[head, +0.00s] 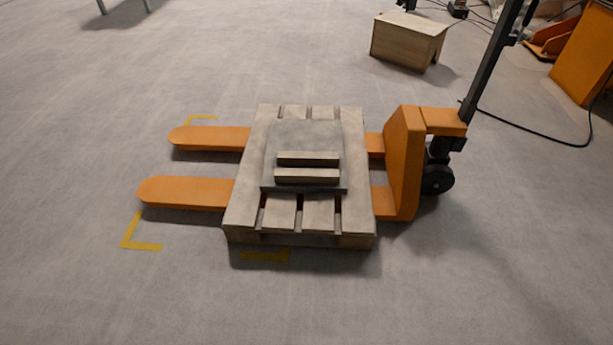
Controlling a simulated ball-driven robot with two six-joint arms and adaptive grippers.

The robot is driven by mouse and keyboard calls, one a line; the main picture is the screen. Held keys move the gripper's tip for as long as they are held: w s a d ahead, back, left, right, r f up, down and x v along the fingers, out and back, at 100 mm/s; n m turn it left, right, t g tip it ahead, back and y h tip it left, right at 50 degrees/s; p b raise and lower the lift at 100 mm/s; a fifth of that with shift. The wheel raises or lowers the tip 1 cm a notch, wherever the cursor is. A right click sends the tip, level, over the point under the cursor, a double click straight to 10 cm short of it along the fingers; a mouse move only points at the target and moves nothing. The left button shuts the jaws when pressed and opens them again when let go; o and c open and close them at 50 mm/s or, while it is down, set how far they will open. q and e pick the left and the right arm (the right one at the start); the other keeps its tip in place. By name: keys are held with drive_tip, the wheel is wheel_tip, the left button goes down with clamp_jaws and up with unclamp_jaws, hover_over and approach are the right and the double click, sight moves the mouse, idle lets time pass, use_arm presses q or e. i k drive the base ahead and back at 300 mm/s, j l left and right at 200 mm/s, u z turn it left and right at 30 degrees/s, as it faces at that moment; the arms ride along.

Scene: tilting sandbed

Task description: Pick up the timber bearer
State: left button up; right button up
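Two short wooden bars lie parallel on a grey square sheet (303,135) in the middle of a wooden pallet (243,215). The nearer bar (306,176) is slightly longer in the picture than the farther bar (308,159). Either looks like a timber bearer; I cannot tell which one the task names. The bars lie flat and close together, with nothing on top of them. Neither of my grippers shows in the head view.
The pallet rests across the orange forks of a pallet truck (405,160), its handle rising at the right. A wooden box (407,42) stands behind. Yellow corner marks (140,246) lie on the floor. A black cable (535,143) runs at the right. The foreground floor is clear.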

sight(281, 175)
drive_tip(key=i+u, duration=0.15)
drive_tip(key=i, duration=0.6)
drive_tip(key=i+l+u, duration=0.1)
drive_tip(key=i, duration=0.6)
drive_tip(key=l, duration=0.1)
